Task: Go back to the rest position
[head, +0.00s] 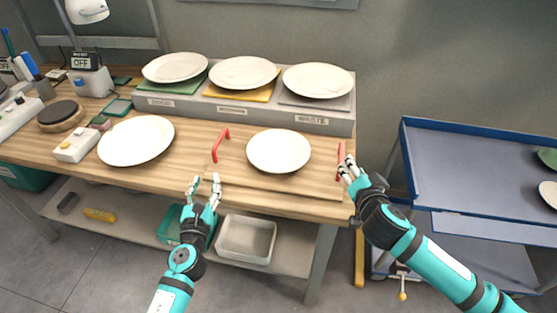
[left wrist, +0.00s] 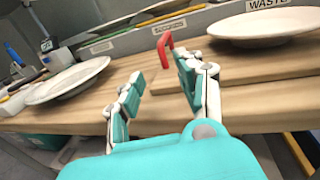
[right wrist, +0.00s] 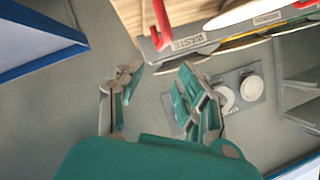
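My left gripper (head: 204,190) is open and empty in front of the wooden table's (head: 130,185) front edge. In the left wrist view its fingers (left wrist: 155,95) are spread with nothing between them. My right gripper (head: 347,168) is open and empty by the table's right end, close to a red handle (head: 340,160). In the right wrist view its fingers (right wrist: 150,98) stand apart with nothing between them. A white plate (head: 278,150) lies on the wooden tray (head: 228,170), between that handle and another red handle (head: 220,145).
Three plates (head: 245,72) stand on the labelled rack (head: 240,112) at the back. Another plate (head: 136,140) lies on the table's left part, beside a white device (head: 76,145). A blue cart (head: 470,170) with plates stands at the right. Bins (head: 246,240) sit on the shelf below.

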